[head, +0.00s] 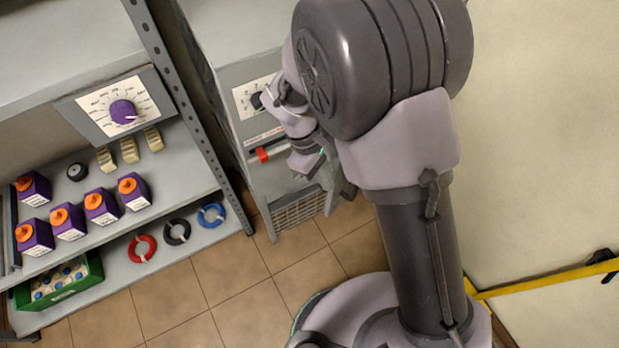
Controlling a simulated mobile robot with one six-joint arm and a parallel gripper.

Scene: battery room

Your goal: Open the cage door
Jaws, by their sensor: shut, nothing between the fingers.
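I make out no cage door for certain in the head view. A yellow bar (550,278) with a small black fitting (607,262) crosses the pale panel at the right; I cannot tell whether it belongs to the door. My gripper (288,108) is shut and empty. It shows small and partly hidden by my arm, in front of the grey cabinet (232,72), beside its white dial plate (247,97). I cannot tell whether it touches the cabinet.
A grey shelf unit (185,160) at the left holds purple boxes with orange knobs (102,206), a purple dial (123,111), coloured rings (177,231) and a green crate (60,296). A red-handled item (262,155) is on the cabinet. Tiled floor (225,290) lies clear in front.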

